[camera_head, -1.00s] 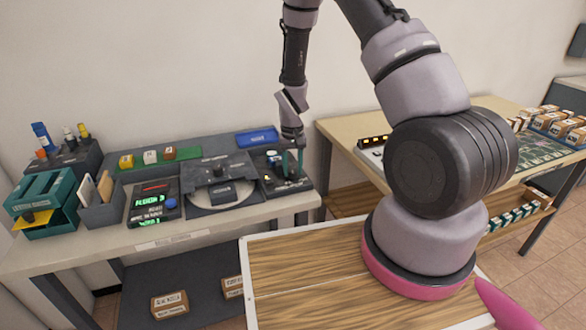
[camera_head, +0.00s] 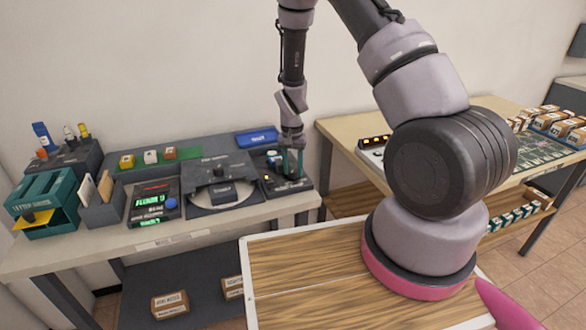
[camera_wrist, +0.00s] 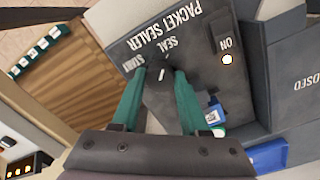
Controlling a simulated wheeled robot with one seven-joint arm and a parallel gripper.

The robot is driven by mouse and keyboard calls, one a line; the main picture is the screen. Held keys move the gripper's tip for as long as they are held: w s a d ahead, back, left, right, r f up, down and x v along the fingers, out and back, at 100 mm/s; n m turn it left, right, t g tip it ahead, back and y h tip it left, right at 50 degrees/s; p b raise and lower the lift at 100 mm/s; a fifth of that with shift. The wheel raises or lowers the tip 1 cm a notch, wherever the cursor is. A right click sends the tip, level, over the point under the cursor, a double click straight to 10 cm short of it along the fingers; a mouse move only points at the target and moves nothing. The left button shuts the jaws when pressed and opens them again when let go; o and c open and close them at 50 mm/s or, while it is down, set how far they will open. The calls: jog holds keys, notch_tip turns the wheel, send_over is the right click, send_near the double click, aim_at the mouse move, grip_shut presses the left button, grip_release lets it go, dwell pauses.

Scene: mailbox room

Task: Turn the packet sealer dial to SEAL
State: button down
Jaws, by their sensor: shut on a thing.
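The packet sealer (camera_head: 268,186) is a dark box at the right end of the left bench. Its panel (camera_wrist: 200,75) fills the middle of the wrist view, with the lettering upside down. The dial (camera_wrist: 161,86) is dark with a white pointer line. The line points up in the picture, toward the SEAL label (camera_wrist: 173,46); the START label (camera_wrist: 131,60) lies to the left. My gripper (camera_wrist: 160,76) has its teal fingers on either side of the dial, shut on it. In the head view my gripper (camera_head: 292,172) reaches down onto the sealer, hiding the dial.
An ON switch (camera_wrist: 224,42) with a lit lamp (camera_wrist: 227,60) is beside the dial. A round-plated machine (camera_head: 222,190) stands close left of the sealer. A blue tray (camera_head: 257,137) lies behind. A second table (camera_head: 340,135) stands to the right.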

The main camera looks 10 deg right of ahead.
aim_at(292, 170)
jog(key=shift+w, duration=0.1)
jog(key=shift+c, duration=2.1)
grip_release()
jog(key=shift+r, duration=0.15)
notch_tip(292, 170, up, 11)
jog(key=shift+f, duration=0.2)
